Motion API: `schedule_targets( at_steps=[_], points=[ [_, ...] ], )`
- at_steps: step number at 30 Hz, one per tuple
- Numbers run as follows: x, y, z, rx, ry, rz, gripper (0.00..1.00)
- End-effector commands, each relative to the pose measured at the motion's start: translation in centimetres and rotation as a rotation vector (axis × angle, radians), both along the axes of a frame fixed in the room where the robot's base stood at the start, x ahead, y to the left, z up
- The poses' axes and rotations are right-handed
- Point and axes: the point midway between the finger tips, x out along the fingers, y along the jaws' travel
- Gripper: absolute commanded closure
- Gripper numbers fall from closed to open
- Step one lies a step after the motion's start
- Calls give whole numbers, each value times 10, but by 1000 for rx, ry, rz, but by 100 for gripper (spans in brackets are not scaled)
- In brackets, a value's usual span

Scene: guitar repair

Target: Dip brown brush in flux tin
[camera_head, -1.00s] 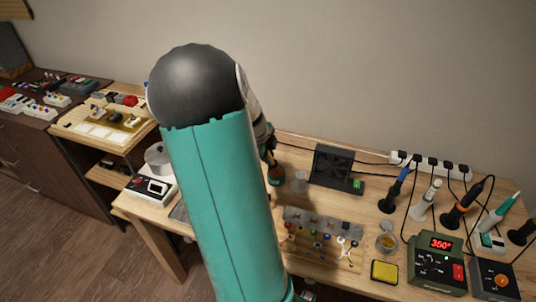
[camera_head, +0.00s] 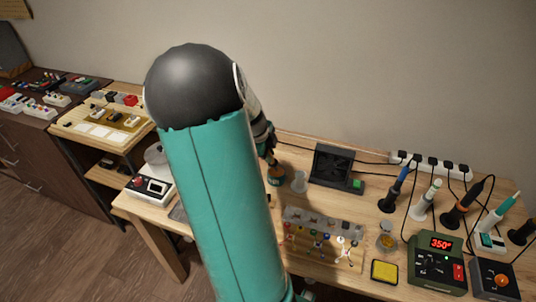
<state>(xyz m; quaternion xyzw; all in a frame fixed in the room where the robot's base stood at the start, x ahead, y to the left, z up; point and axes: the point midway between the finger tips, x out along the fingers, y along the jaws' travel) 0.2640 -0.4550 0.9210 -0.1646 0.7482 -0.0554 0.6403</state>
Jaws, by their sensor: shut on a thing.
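My gripper (camera_head: 270,157) shows only in part, behind my teal arm link, over the back of the wooden workbench. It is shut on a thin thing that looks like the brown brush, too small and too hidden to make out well. Just under the gripper is a small round tin (camera_head: 277,177) with a brownish top and teal side, which looks like the flux tin. I cannot tell whether the brush tip touches or enters it.
A clear glass jar (camera_head: 299,182) stands right of the tin, with a black fan box (camera_head: 333,166) beyond. A parts tray (camera_head: 323,222), a yellow sponge (camera_head: 384,271), a soldering station (camera_head: 437,262) and several irons fill the right. My arm hides the bench's middle-left.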

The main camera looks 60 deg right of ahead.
Motion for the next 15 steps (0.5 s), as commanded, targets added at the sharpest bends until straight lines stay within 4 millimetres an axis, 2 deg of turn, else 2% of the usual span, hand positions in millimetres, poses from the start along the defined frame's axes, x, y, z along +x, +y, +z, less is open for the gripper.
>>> schedule_targets(
  at_steps=[15],
  points=[
    [1,-1,40,-3,-4,3,100]
  ],
)
